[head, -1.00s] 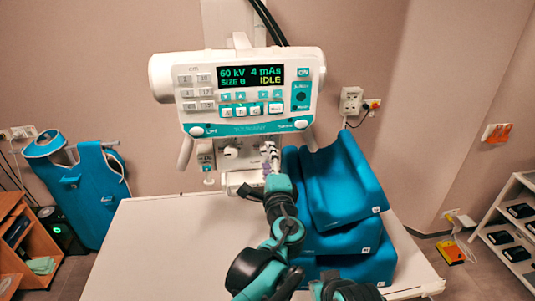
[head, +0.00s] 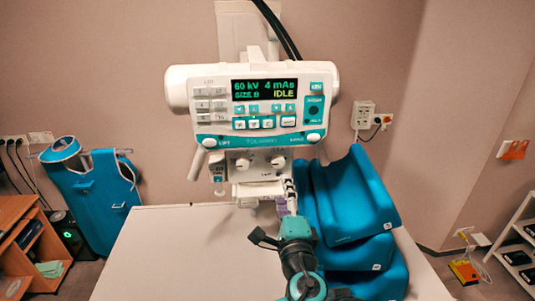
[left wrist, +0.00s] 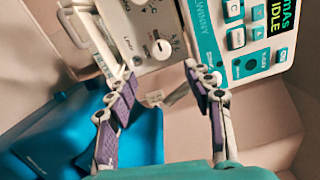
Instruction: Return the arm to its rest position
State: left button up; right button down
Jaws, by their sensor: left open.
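My left arm reaches up from the bottom of the head view. Its left gripper (head: 289,188) is below and in front of the X-ray unit's control panel (head: 262,105), near the knobs under it. In the left wrist view the two purple-padded fingers (left wrist: 160,76) stand apart with nothing between them. A knob (left wrist: 161,49) and part of the panel (left wrist: 247,40) show beyond the fingertips, apart from them. The display reads 60 kV, 4 mAs, SIZE B, IDLE. My right gripper is in neither view.
Stacked blue cushions (head: 352,200) stand close on the right of my left arm, on the white table (head: 165,245). The table's left part is clear. A blue apron (head: 92,195) hangs at left beside a wooden shelf (head: 22,245). A white rack (head: 515,245) stands at right.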

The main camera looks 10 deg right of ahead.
pick_arm(q)
jog(key=s+a+f+n+g+y+b, duration=0.2)
jog(key=a+f+n+g+y+b, duration=0.35)
jog(key=a+f, duration=1.25)
jog(key=s+a+f+n+g+h+b, duration=0.2)
jog(key=s+f+n+b, duration=0.4)
jog(key=f, duration=0.4)
jog(key=s+a+f+n+g+h+b, duration=0.3)
jog(key=s+a+f+n+b, duration=0.4)
jog(key=f, duration=0.4)
jog(key=shift+s+a+n+g, duration=0.2)
jog(key=shift+s+n+g, duration=0.3)
jog(key=shift+s, duration=0.3)
jog(key=shift+f, duration=0.15)
